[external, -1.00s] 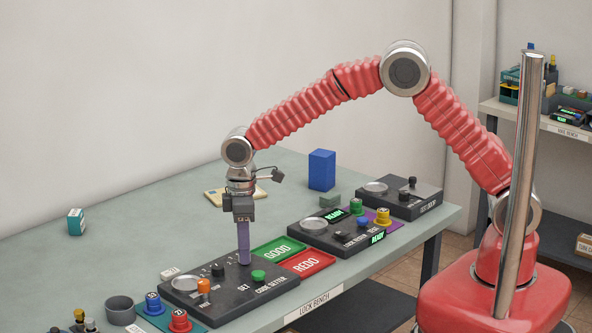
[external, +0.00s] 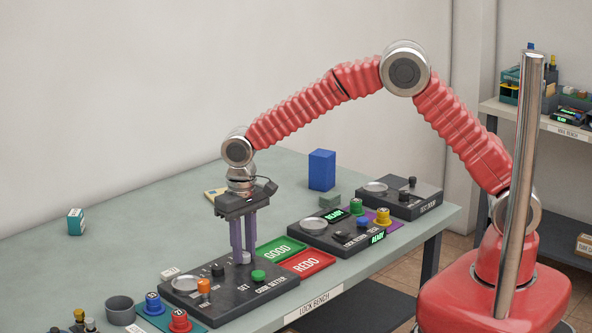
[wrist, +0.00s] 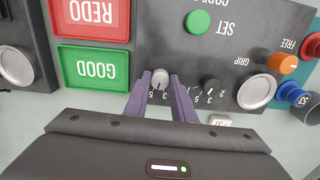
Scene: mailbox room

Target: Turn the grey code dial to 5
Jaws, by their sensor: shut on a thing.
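The grey code dial (wrist: 160,79) sits on the dark code setter panel (wrist: 230,55), with small numbers printed around it. In the wrist view my gripper (wrist: 160,83) has its two purple fingers on either side of the dial, shut on it. In the external view my gripper (external: 244,257) points straight down at the panel, with the grey dial (external: 245,259) between its fingertips. I cannot tell for certain which number the dial points to. The fingers hide part of the scale.
A black dial (wrist: 209,85) sits close beside the grey one. The panel also has a green SET button (wrist: 198,22), an orange knob (wrist: 284,64) and a round metal plate (wrist: 256,92). GOOD (wrist: 94,69) and REDO (wrist: 93,12) trays lie beside the panel.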

